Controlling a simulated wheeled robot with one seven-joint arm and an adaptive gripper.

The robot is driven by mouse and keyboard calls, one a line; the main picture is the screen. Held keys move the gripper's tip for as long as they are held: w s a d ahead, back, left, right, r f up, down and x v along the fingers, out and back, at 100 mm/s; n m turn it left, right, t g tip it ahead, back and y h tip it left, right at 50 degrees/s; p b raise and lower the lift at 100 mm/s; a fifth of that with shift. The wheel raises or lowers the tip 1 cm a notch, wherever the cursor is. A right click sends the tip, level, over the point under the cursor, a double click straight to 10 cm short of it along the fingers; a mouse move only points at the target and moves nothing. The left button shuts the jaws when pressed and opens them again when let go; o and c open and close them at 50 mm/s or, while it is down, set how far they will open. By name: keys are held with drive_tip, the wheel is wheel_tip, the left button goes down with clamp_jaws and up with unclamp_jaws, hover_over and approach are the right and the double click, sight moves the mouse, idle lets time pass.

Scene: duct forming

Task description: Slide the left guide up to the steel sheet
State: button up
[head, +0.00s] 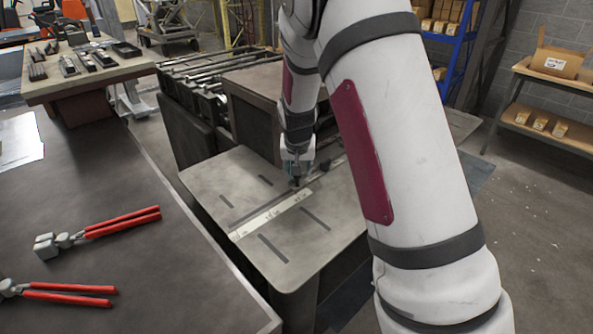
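My gripper (297,182) points down over the grey slotted table (215,175) of the machine, close to a pale scale strip (268,214). The gripper is small here and partly behind my arm, so its finger opening cannot be made out. A thin dark bar (258,207) runs beside the scale strip; I cannot tell if it is the left guide. I cannot tell if the gripper touches it. A bright sheet (20,141) lies on the dark bench at the left edge; I cannot tell if it is the steel sheet. My arm hides the right part of the table.
The dark bench (120,260) at left holds two red-handled tools (110,228) (65,294). The machine's dark housing (262,105) and rollers (215,66) stand behind the slotted table. A shelf with boxes (553,65) is at right. Open floor (525,230) lies right of my arm.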

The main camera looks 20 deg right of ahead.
drive_tip(key=shift+a+r, duration=0.1)
drive_tip(key=shift+a, duration=0.05)
drive_tip(key=shift+s+r, duration=0.1)
drive_tip(key=shift+r, duration=0.2)
drive_tip(key=v, duration=1.1)
drive_tip(key=shift+s, duration=0.15)
